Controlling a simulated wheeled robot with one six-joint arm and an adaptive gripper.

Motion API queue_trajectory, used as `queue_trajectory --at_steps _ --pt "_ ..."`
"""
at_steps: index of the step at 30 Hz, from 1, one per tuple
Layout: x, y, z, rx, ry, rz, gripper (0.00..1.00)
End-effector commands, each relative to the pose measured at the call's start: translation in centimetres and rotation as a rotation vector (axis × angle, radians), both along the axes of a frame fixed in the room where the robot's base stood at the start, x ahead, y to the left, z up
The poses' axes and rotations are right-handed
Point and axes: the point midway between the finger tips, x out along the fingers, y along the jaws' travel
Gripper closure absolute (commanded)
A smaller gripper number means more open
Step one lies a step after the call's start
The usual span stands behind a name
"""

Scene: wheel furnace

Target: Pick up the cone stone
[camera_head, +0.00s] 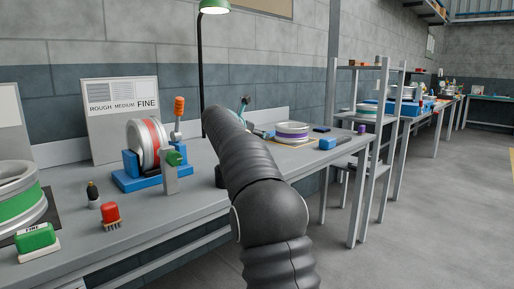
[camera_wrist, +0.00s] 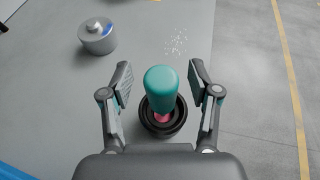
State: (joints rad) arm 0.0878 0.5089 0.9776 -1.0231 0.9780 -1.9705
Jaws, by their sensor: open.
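In the wrist view a tool with a rounded teal handle (camera_wrist: 160,84) stands upright in a round black holder (camera_wrist: 148,126). A bit of pink shows below the handle; I take this tool to be the cone stone, though its lower part is mostly hidden. My gripper (camera_wrist: 160,72) is open, with one finger left of the handle and one right of it. Gaps show on both sides, and neither finger appears to touch it. In the head view my arm hides my gripper and the tool cannot be clearly made out.
A grey cylinder with a blue label (camera_wrist: 97,36) stands at upper left in the wrist view. White specks lie on the grey bench (camera_wrist: 60,90), whose edge runs along the right. The head view shows a wheel in a blue stand (camera_head: 150,180) and a red brush (camera_head: 111,213).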

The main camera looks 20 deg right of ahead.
Motion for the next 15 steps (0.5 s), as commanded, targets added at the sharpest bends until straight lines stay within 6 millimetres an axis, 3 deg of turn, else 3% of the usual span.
queue_trajectory --at_steps 5,8,13,15 --pt "0.03 -0.01 0.03 -0.001 -0.001 0.001 0.39" --pt "0.02 -0.01 0.02 -0.001 -0.001 0.001 0.59" --pt "0.0 -0.02 0.02 -0.001 -0.001 0.0 1.0" --pt "0.0 -0.03 0.06 -0.001 -0.001 0.0 1.0"
